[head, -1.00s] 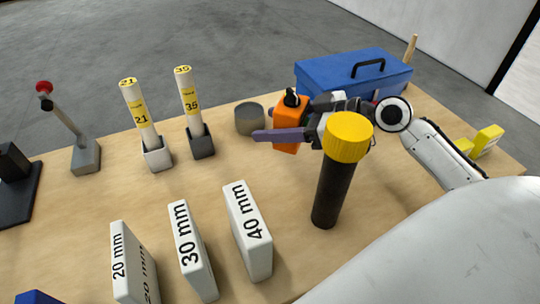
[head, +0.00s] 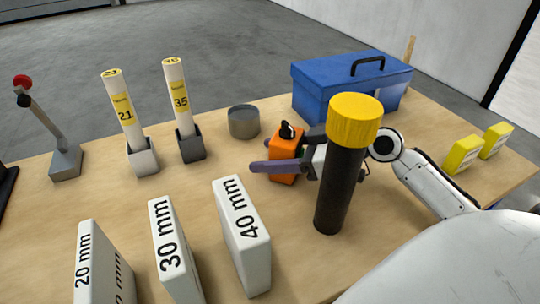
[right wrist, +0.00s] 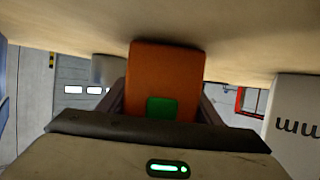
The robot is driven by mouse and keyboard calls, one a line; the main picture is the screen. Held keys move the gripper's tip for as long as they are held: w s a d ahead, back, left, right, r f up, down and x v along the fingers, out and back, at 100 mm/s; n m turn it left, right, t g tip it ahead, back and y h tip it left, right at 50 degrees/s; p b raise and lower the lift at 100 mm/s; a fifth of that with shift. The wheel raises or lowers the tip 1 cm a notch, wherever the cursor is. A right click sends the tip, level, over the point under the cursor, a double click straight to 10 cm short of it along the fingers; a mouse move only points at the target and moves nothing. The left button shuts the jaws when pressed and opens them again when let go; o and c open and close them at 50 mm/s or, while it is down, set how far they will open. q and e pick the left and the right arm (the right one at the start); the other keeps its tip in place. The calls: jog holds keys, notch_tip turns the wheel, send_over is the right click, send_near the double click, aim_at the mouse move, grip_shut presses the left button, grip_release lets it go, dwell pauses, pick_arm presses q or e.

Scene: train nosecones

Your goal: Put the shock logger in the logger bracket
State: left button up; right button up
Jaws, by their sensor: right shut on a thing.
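The orange box with a black knob on top, which I take for the shock logger (head: 284,146), is between the fingers of my right gripper (head: 281,163). That gripper is shut on it, low over the table or on it; I cannot tell which. In the right wrist view the logger (right wrist: 165,72) shows a green patch between the two fingers. A black post with a yellow cap stands in front of the right wrist and hides part of it. I cannot make out the logger bracket for certain. My left gripper is not in view.
A grey round cup (head: 244,122) and a blue toolbox (head: 325,90) stand behind the logger. The yellow-capped black post (head: 345,185) and a white 40 mm block (head: 242,235) stand nearer. Two yellow blocks (head: 463,155) are at right. Labelled rods (head: 177,98) stand at left.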

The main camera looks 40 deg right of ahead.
jog(key=shift+f, duration=0.1)
jog(key=o, duration=1.2)
jog(key=shift+o, duration=0.2)
